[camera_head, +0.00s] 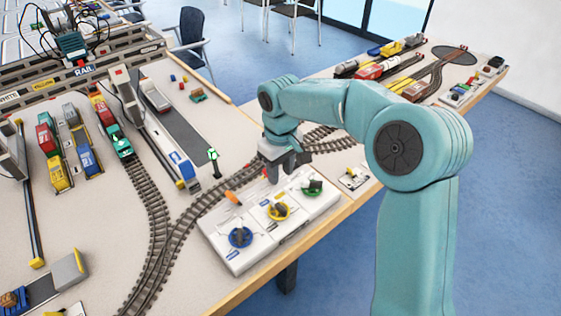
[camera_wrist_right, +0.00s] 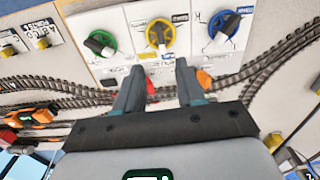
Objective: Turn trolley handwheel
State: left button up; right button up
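A white control panel (camera_head: 257,257) near the table's front edge carries three handwheels. They are a blue wheel (camera_head: 240,237), a yellow wheel (camera_head: 278,211) and a green wheel (camera_head: 312,187), each with a dark grip bar. In the right wrist view the green (camera_wrist_right: 100,43), yellow (camera_wrist_right: 160,33) and blue (camera_wrist_right: 222,26) wheels stand in a row beyond the fingertips. The labels are too small to tell which is the trolley wheel. My right gripper (camera_wrist_right: 157,76) is open and empty, pointing down near the panel's back edge, apart from the wheels. My left gripper is not in view.
Curved rail track (camera_head: 170,235) runs behind the panel. A small orange piece (camera_head: 233,198) lies at the panel's back edge, and a red piece (camera_wrist_right: 150,86) shows between my fingers. A green signal (camera_head: 213,156) and model trains (camera_head: 112,125) stand further left.

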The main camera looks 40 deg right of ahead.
notch_tip(320, 180, up, 3)
jog(key=shift+f, duration=0.1)
